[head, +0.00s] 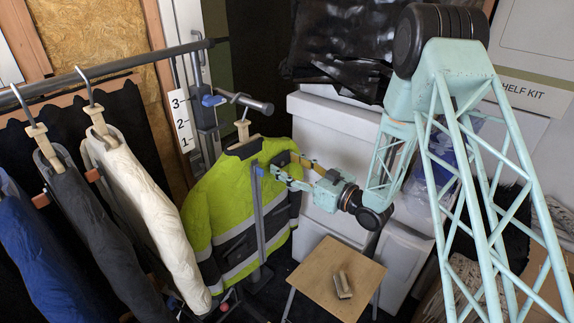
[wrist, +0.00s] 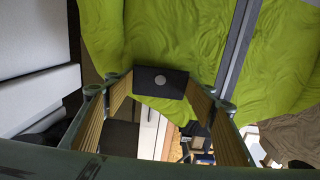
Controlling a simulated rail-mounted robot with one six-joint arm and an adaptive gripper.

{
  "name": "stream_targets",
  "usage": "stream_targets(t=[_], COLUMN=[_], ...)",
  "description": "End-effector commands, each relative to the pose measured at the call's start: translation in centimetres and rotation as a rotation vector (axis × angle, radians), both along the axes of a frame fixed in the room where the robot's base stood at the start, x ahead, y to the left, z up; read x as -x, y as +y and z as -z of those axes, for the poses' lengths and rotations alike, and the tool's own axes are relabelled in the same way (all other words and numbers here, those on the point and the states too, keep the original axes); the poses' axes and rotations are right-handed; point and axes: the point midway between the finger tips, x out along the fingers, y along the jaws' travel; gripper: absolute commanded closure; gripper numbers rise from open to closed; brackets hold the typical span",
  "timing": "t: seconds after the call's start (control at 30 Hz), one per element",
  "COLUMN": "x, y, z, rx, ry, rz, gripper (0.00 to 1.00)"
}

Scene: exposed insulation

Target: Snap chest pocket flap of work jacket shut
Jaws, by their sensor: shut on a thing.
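The hi-vis yellow work jacket (head: 225,205) with grey bands hangs upright on a stand in the head view. Its yellow cloth fills the top of the wrist view (wrist: 250,85). The dark chest pocket flap (wrist: 174,88) with a round grey snap (wrist: 160,79) is in the middle of the wrist view. My gripper (head: 284,166) is at the jacket's upper right side. In the wrist view its two padded fingers (wrist: 160,84) meet the flap's left and right edges, shut on it. The snap's mating half and the pocket under the flap are hidden.
Several garments (head: 140,205) hang from a rail (head: 120,68) at left. A small wooden table (head: 325,272) with a small block (head: 342,285) stands below my gripper. White bins (head: 335,130) are behind.

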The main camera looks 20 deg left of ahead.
Motion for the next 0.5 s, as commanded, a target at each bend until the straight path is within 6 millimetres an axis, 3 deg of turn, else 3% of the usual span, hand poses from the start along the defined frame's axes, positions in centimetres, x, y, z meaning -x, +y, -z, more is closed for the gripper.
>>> stream_targets(t=[0.03, 0.07, 0.2, 0.5], x=[0.0, 0.0, 0.0, 0.01], y=[0.01, 0.01, 0.01, -0.02], z=[-0.03, -0.03, -0.02, 0.0], rx=[0.0, 0.0, 0.0, 0.0], ry=[0.0, 0.0, 0.0, 0.0], rz=[0.0, 0.0, 0.0, 0.0], gripper=[0.6, 0.48, 0.36, 0.35])
